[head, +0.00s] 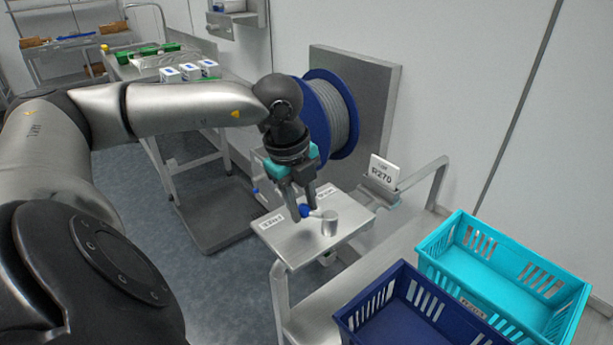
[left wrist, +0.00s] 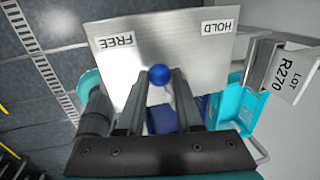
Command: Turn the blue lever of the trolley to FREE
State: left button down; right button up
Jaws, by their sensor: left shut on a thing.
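The trolley's blue lever knob (head: 304,211) is a small ball on a short arm, which runs to a round metal pivot (head: 329,223) on a steel plate (head: 293,240). The knob points between the two labels, at neither one. The FREE label (left wrist: 115,40) is at the left of the plate in the left wrist view, and the HOLD label (left wrist: 220,27) at the right. My left gripper (head: 303,207) points down, shut on the knob (left wrist: 158,74), which shows between its fingertips. The fingers partly hide the lever arm. My right gripper is not in view.
A LOT R270 card (head: 385,172) stands beside the plate. A turquoise crate (head: 500,275) and a dark blue crate (head: 405,310) are at the lower right. A blue reel (head: 318,115) is behind the gripper. A bench with white boxes (head: 190,72) stands at the back left.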

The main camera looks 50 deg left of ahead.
pick_arm(q)
jog(key=n+b, duration=0.1)
jog(key=s+n+b, duration=0.1)
jog(key=n, duration=0.1)
jog(key=shift+d+y, duration=0.3)
jog(key=shift+d, duration=0.1)
jog(key=shift+s+d+n+b, duration=0.25)
jog(key=shift+n+b, duration=0.15)
jog(key=shift+n, duration=0.3)
jog(key=c, duration=0.6)
grip_release()
jog(key=shift+s, duration=0.1)
jog(key=shift+r, duration=0.15)
